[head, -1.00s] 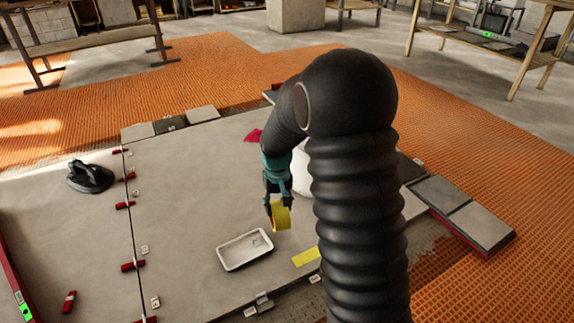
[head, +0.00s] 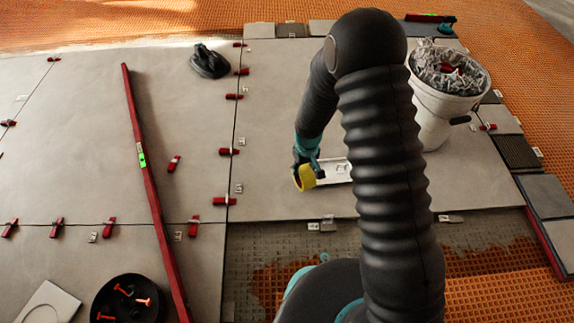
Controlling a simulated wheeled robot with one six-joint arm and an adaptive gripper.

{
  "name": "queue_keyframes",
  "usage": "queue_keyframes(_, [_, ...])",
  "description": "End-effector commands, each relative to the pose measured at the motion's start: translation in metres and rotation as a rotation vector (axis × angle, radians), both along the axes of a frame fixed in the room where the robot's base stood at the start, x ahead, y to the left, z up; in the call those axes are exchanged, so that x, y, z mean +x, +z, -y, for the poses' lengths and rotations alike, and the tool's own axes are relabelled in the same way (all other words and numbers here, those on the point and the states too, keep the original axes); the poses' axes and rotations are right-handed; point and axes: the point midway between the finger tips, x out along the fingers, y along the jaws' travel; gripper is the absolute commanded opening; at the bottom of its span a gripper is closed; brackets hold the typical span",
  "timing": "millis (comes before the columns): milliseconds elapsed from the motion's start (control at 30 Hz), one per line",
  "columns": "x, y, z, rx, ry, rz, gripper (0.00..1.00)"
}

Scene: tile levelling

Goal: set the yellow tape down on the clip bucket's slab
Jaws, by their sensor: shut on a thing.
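My gripper (head: 307,172) is shut on the yellow tape (head: 304,179), a ring-shaped roll, near the middle of the head view. The tape appears over the large grey slab (head: 275,115), near its front; its exact height is hard to tell. My arm covers the bucket's left edge and part of the slab.
A shallow white tray (head: 338,171) lies just right of the tape, partly behind my arm. Red wedges and clips line the joint on the left. A black suction cup (head: 208,62) and a long red level (head: 150,185) lie farther left. The slab's left-centre is clear.

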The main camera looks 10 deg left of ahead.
Motion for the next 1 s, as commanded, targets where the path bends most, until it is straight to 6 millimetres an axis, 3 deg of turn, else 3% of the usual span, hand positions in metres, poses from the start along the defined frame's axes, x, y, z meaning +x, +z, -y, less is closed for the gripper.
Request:
queue_keyframes(300, [-0.010,-0.040,-0.063,-0.001,0.005,-0.001,0.24])
queue_keyframes(500, [-0.013,-0.057,-0.093,0.000,0.002,0.000,0.24])
queue_keyframes(767, [-0.015,-0.069,-0.101,-0.001,-0.001,-0.002,0.24])
queue_keyframes(1000, [-0.015,-0.099,-0.100,-0.001,-0.001,-0.002,0.24])
